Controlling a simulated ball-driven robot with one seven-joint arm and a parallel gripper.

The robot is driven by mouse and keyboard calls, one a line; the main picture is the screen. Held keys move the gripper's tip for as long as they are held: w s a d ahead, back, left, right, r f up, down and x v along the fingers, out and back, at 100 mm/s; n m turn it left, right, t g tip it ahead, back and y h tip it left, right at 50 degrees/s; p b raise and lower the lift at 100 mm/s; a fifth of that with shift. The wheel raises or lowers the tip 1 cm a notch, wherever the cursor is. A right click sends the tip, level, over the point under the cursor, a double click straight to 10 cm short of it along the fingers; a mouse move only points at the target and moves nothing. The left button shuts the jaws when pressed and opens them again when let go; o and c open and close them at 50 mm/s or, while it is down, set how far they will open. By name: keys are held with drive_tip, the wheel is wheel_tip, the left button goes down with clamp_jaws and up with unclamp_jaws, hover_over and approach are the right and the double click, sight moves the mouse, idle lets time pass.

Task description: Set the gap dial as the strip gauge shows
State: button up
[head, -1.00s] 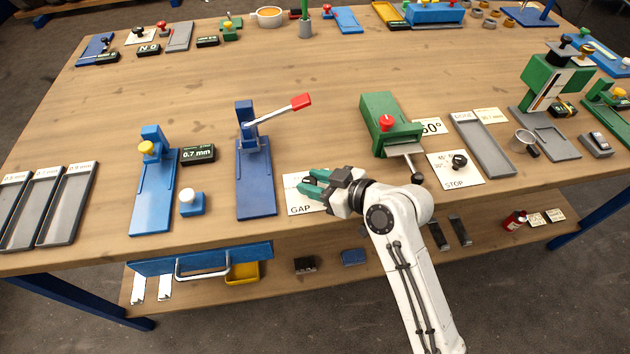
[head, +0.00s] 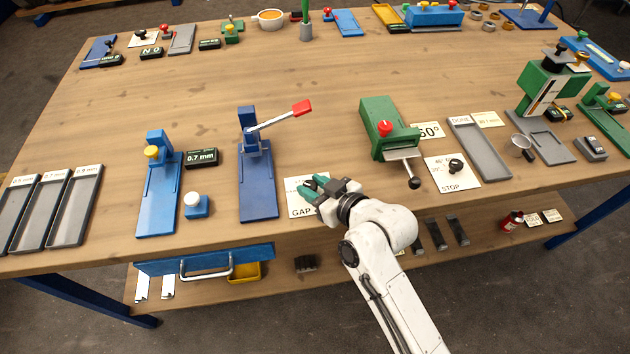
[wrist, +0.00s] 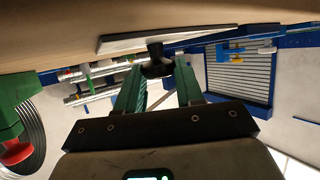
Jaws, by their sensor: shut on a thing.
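The gap dial is a white plate marked GAP (head: 299,211) near the table's front edge; its scale is mostly hidden by my gripper in the head view. Its dark knob (wrist: 158,62) shows in the wrist view between my fingertips. My gripper (head: 311,184) has green fingers and is shut on the knob, reaching in from the right; it also shows in the wrist view (wrist: 157,75). The strip gauge display (head: 201,158) reads 0.7 mm and lies beside a blue fixture with a yellow knob (head: 152,152).
A blue press with a red-tipped lever (head: 300,108) stands left of the dial. A green clamp (head: 385,128) and a STOP dial plate (head: 453,175) stand to the right. Grey trays labelled in mm (head: 73,208) lie at far left. The table's middle is clear.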

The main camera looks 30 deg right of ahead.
drive_tip(key=shift+a+m+h, duration=0.15)
drive_tip(key=shift+m+h, duration=0.75)
drive_tip(key=shift+h, duration=0.1)
drive_tip(key=shift+f+m+h+b, duration=0.2)
drive_tip(key=shift+m+h+b, duration=0.1)
drive_tip(key=shift+m+h, duration=0.35)
drive_tip(key=h+b, duration=0.1)
drive_tip(key=m+h+b, duration=0.1)
drive_tip(key=shift+a+f+m+b, duration=0.1)
drive_tip(key=shift+a+m+b, duration=0.15)
drive_tip(key=shift+b, duration=0.1)
drive_tip(key=m+h+b, duration=0.2)
drive_tip(key=b, duration=0.1)
drive_tip(key=shift+a+g+h+b, duration=0.1)
drive_tip(key=shift+g+h+b, duration=0.2)
drive_tip(key=shift+h+b, duration=0.05)
drive_tip(key=shift+r+m, duration=0.25)
drive_tip(key=shift+m, duration=0.15)
drive_tip(key=o, duration=1)
